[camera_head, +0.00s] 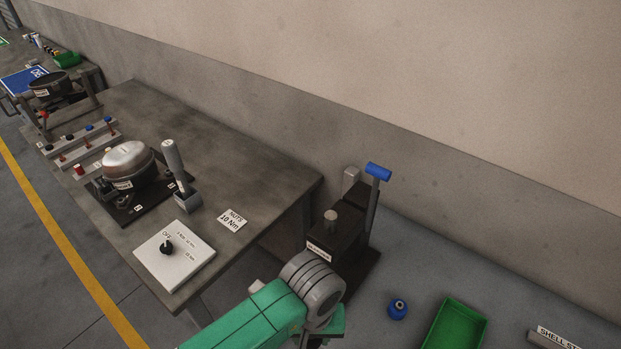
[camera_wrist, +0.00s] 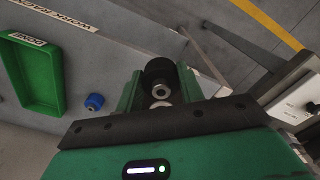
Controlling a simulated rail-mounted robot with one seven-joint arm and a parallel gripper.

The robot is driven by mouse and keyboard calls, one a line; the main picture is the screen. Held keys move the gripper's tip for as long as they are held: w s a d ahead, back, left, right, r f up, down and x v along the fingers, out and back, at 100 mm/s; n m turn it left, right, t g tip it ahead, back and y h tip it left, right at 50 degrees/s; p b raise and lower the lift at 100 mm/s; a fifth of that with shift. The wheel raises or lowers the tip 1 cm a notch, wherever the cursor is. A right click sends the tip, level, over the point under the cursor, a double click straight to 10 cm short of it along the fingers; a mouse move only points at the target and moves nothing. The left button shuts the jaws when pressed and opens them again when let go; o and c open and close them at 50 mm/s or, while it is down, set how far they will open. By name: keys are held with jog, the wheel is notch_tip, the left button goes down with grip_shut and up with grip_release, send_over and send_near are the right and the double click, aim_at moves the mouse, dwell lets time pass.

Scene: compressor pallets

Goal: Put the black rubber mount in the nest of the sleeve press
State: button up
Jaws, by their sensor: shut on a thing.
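The black rubber mount (camera_wrist: 158,72) is between the two green fingers of my gripper (camera_wrist: 160,88) in the wrist view. It is a dark cylinder with a light metal ring at its near end, and the jaws are shut on it. In the head view my grey wrist hides the fingers and the mount. The sleeve press (camera_head: 340,238) is a dark block with a label, a silver knob on top and a lever with a blue handle (camera_head: 379,172). It stands just behind my wrist. Its nest cannot be made out.
A blue mount (camera_head: 397,309) stands on the grey surface right of the press, beside a green tray (camera_head: 437,341); both also show in the wrist view, the blue mount (camera_wrist: 95,102) and the tray (camera_wrist: 10,69). Left is a bench (camera_head: 245,165) with a compressor (camera_head: 128,162) and control box (camera_head: 174,258).

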notch_tip(320, 180, up, 11)
jog(key=p, duration=1.4)
notch_tip(320, 180, up, 8)
jog(key=f+p, duration=0.1)
jog(key=p, duration=1.2)
send_over(316, 344)
jog(key=s+a, duration=0.1)
jog(key=shift+r, duration=0.15)
jog(key=shift+a+b, duration=0.15)
jog(key=shift+b, duration=0.15)
